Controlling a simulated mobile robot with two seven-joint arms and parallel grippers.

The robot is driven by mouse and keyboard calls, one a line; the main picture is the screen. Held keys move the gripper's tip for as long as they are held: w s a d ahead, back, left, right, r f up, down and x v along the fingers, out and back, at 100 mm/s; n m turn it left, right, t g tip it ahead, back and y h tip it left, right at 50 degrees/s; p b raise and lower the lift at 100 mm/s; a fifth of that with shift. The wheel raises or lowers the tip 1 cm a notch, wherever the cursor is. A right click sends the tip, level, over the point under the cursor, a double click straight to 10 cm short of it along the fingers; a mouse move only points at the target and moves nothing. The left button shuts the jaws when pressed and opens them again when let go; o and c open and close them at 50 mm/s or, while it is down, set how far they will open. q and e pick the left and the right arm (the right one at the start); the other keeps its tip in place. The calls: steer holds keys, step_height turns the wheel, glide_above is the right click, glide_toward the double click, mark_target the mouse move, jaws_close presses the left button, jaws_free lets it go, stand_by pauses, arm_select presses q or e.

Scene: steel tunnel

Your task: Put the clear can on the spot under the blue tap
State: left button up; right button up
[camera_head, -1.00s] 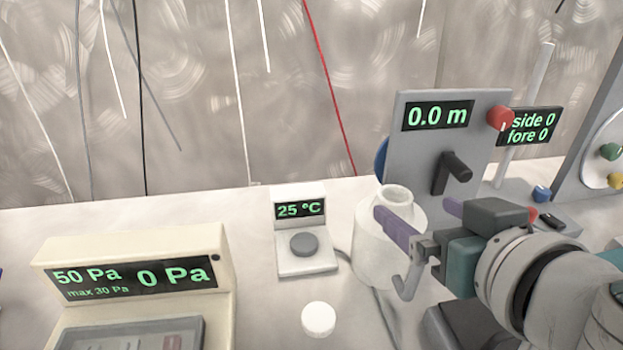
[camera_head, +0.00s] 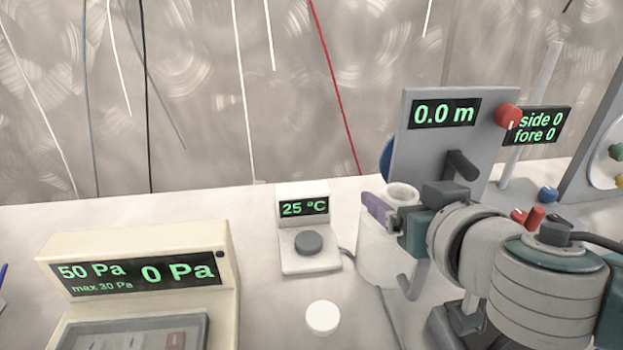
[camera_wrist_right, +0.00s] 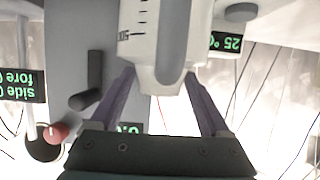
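I cannot make out a clear can or a blue tap in either view. A white vessel with a narrower neck (camera_head: 382,255) stands on the bench. In the wrist view the vessel (camera_wrist_right: 145,50) shows scale marks and a grey stripe. My right gripper (camera_head: 388,204) is at the height of the vessel's neck. In the wrist view its purple fingers (camera_wrist_right: 160,85) are spread to either side of the vessel's end. Whether they touch it cannot be told. My left gripper is not in view.
A grey panel reading 0.0 m (camera_head: 425,145) with a red knob (camera_head: 508,116) stands behind the vessel. A 25 °C hotplate (camera_head: 309,265), a white round piece (camera_head: 322,318) and a cream pressure box (camera_head: 140,240) are to the left. Bench behind the box is clear.

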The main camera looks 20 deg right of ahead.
jaws_close()
stand_by(0.4)
